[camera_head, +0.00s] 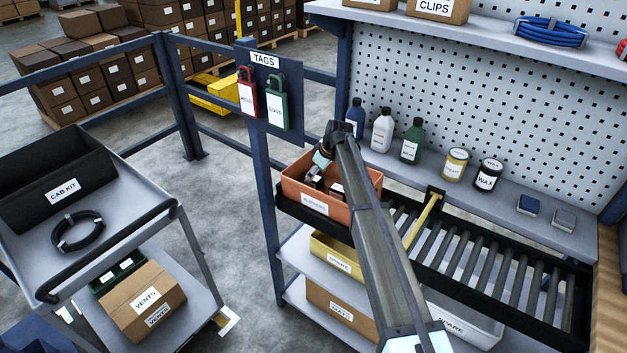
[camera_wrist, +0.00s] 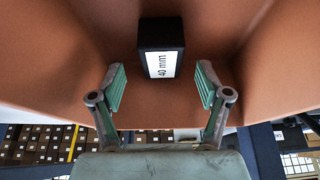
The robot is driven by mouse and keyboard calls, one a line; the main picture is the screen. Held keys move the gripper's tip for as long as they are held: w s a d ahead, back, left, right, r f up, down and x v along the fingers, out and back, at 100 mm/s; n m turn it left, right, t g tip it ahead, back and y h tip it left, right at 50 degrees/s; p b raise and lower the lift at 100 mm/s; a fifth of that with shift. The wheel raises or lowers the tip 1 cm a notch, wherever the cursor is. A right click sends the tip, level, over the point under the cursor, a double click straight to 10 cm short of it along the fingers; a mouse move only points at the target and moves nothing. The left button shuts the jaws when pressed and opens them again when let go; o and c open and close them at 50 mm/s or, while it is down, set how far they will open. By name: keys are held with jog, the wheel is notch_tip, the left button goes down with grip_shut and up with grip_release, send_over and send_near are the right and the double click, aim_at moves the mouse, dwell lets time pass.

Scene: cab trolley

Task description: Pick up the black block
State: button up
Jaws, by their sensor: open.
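A black block (camera_wrist: 161,36) with a white "40 mm" label lies inside the orange bin (camera_wrist: 60,60) in the wrist view. My gripper (camera_wrist: 160,88) is open, with its two green-padded fingers apart. The block lies just beyond the fingertips, roughly centred between them, and is not held. In the head view my gripper (camera_head: 322,162) reaches down into the orange bin (camera_head: 305,200), which sits at the left end of the roller rack. Dark shapes show in the bin there, but my arm partly covers them and I cannot tell them apart.
The bin walls rise close around my gripper. A tag board (camera_head: 270,90) with red and green tags hangs behind the bin. Bottles (camera_head: 382,130) and tins (camera_head: 455,165) stand on the shelf to the right. A trolley (camera_head: 120,225) stands at the left, across open floor.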

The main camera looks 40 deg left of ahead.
jog(key=p+x, duration=0.1)
jog(key=x, duration=0.2)
jog(key=shift+s+f, duration=0.1)
jog(key=shift+f, duration=0.05)
jog(key=c, duration=1.3)
